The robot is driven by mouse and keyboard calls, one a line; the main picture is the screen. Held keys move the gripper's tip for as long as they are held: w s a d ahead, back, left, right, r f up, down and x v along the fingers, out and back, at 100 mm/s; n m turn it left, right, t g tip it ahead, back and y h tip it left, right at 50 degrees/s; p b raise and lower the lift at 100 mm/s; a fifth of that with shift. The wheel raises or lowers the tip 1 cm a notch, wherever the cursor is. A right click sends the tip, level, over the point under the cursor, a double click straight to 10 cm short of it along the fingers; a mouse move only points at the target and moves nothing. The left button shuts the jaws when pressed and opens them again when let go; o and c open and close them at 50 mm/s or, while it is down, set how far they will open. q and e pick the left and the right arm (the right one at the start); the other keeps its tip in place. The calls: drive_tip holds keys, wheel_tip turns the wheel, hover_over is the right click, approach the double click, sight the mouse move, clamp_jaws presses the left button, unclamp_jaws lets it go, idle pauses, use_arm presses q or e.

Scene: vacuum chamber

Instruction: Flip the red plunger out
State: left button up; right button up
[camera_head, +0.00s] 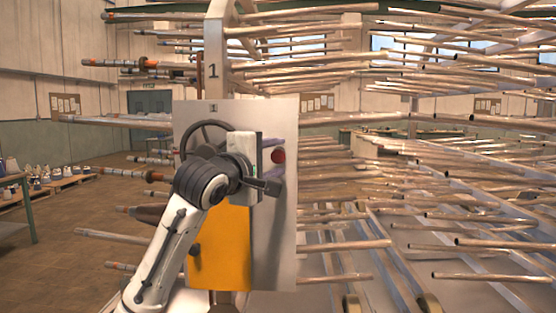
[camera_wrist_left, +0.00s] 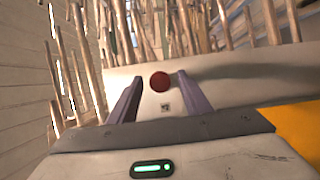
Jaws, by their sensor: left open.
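The red plunger (camera_head: 278,156) is a small round red knob on the upper right of a pale upright panel (camera_head: 275,250). In the left wrist view the red plunger (camera_wrist_left: 160,82) shows ahead of my left gripper (camera_wrist_left: 155,95), in the gap between its two open fingers. The fingers look apart from it, with nothing held. In the head view my left gripper (camera_head: 267,165) is in front of the panel, close beside the plunger. The gap between plunger and fingertips is hard to judge. My right gripper is not in view.
The panel also carries a dark handwheel (camera_head: 205,128) and a yellow plate (camera_head: 222,250), both partly behind my left arm. Many long metal tubes (camera_head: 450,225) stick out on the right, behind the panel. Open floor (camera_head: 75,220) lies at the left.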

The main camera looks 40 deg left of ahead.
use_arm(q)
drive_tip(key=b+v, duration=0.1)
drive_tip(key=v, duration=0.7)
drive_tip(key=shift+s, duration=0.35)
drive_tip(key=shift+f, duration=0.1)
